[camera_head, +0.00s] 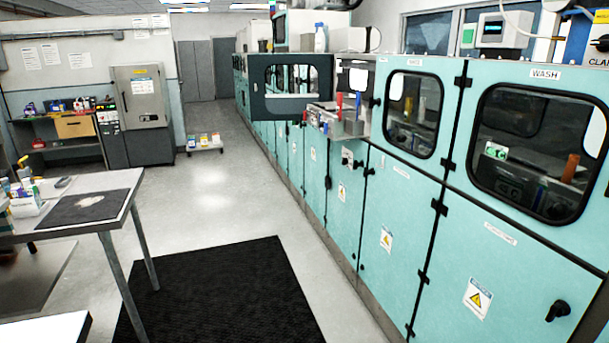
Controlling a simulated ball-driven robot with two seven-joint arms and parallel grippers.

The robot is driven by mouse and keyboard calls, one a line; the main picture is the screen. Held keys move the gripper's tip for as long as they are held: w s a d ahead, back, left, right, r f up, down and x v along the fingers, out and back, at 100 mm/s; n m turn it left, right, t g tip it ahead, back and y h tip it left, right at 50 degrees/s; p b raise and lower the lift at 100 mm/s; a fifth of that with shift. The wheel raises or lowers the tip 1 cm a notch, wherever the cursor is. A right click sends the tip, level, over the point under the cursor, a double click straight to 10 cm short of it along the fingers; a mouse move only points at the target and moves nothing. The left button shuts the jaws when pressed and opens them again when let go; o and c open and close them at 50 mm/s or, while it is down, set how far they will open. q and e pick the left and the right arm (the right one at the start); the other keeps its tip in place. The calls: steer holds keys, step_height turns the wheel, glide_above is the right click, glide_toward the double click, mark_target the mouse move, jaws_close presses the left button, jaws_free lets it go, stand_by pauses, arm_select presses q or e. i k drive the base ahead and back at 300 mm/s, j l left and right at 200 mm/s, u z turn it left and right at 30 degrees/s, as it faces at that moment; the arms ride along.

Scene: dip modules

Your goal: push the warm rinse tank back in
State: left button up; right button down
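A grey metal tank (350,127) sticks out from the front of the teal machine line, at an opening left of the windowed doors. It carries red and blue upright parts. No readable label shows whether it is the warm rinse tank. A dark-framed windowed door (290,108) stands swung open beside it, on its left, out over the aisle. How far the tank extends is hard to tell at this size. Neither of my grippers is in view.
Teal cabinets (405,220) with closed windowed doors, one marked WASH (545,73), run along the right. A black floor mat (220,300) lies in the aisle before them. A grey table (100,183) stands at left. The aisle floor between is clear.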

mark_target(348, 128)
steer(key=i+j+u, duration=0.15)
steer(key=i+u, duration=0.2)
steer(key=i, duration=0.55)
steer(key=i+u, duration=0.35)
steer(key=i, duration=0.55)
